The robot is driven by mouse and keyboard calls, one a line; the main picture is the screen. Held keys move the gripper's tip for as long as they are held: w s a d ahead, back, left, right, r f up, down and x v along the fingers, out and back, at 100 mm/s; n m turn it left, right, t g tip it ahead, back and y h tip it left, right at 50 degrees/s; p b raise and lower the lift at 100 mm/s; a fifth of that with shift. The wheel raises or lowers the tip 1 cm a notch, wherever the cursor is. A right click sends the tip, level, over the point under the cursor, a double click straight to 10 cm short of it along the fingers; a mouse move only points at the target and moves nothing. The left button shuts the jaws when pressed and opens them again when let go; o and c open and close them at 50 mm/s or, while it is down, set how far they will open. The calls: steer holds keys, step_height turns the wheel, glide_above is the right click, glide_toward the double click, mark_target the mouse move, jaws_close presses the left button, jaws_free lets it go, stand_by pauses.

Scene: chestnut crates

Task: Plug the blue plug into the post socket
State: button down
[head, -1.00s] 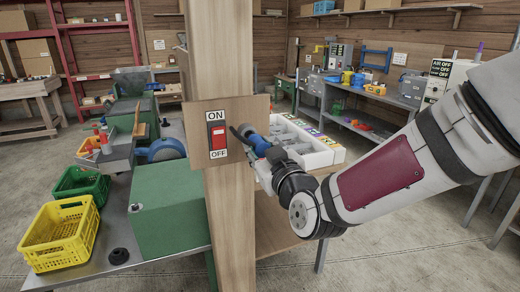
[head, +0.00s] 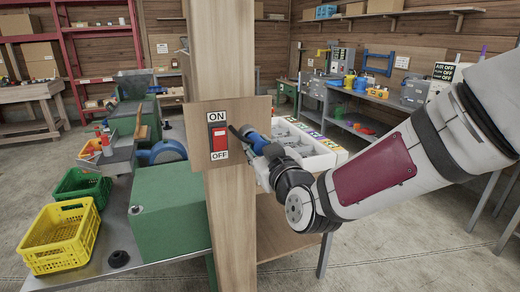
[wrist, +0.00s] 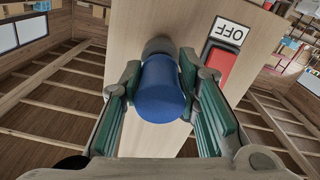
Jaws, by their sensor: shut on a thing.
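The blue plug (head: 256,141) is held between the two green-padded fingers of my gripper (head: 266,151). In the wrist view the plug (wrist: 162,92) shows its rounded blue back end, with a grey part beyond it at the board. My gripper (wrist: 161,75) is shut on it. The plug points at the wooden board (head: 181,140) on the post (head: 225,50), right of the switch. The socket is hidden behind the plug, so I cannot tell whether the plug is seated in it or only close to it.
A red switch (head: 219,138) marked ON and OFF sits on the board, close left of the plug. A white divided tray (head: 322,161) lies behind my gripper. A bench with a green machine (head: 170,210) and a yellow crate (head: 62,235) stands left of the post.

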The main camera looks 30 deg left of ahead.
steer(key=shift+w+a, duration=0.15)
steer(key=shift+a, duration=0.05)
steer(key=shift+w+a+b, duration=0.45)
steer(key=shift+a+b, duration=0.05)
steer(key=shift+a, duration=0.05)
steer(key=c, duration=1.1)
jaws_free()
